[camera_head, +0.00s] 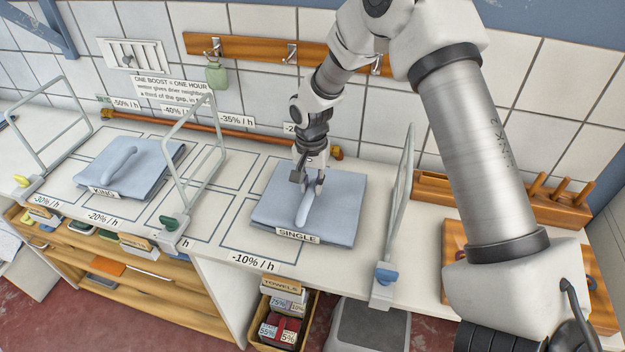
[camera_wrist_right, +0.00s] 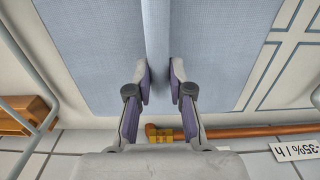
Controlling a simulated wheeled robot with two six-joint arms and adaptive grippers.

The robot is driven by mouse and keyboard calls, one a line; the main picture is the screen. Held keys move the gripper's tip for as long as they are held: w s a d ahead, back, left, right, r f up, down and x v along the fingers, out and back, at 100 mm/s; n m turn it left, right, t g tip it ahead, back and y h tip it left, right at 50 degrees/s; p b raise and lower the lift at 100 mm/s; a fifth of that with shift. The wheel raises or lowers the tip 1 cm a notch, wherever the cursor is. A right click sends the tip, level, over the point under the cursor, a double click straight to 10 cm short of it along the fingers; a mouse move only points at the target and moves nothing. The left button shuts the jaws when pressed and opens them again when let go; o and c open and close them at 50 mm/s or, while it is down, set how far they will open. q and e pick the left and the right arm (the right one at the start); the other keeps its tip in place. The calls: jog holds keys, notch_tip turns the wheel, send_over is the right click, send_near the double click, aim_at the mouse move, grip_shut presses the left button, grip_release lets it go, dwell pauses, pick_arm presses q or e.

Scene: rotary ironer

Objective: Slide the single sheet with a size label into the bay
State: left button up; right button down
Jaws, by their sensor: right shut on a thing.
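The single sheet (camera_head: 342,222) is a folded blue-grey stack with a "SINGLE" label on its front edge and a raised bar-like handle (camera_head: 303,208) on top. It lies on the worktop over outlined rectangles, behind the "-10% / h" label (camera_head: 255,261). My right gripper (camera_head: 310,182) is shut on the handle near its far end. In the right wrist view, the fingers (camera_wrist_right: 159,86) stand on both sides of the handle (camera_wrist_right: 157,40), with the sheet (camera_wrist_right: 220,50) beneath. The sheet covers part of the outlined bay (camera_head: 225,217). My left gripper is not in view.
A king sheet (camera_head: 150,175) lies at the left. Wire frames with clamps stand between, one (camera_head: 187,150) left of the single sheet and one (camera_head: 400,200) right of it. An orange pipe (camera_head: 190,129) runs behind. Empty outlined rectangles lie just left of the single sheet.

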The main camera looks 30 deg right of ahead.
jog(key=shift+w+f, duration=0.1)
jog(key=shift+f, duration=0.1)
dwell(0.4)
jog(key=c, duration=1)
grip_release()
jog(key=shift+o, duration=0.2)
notch_tip(320, 180, up, 12)
jog(key=shift+a, duration=0.1)
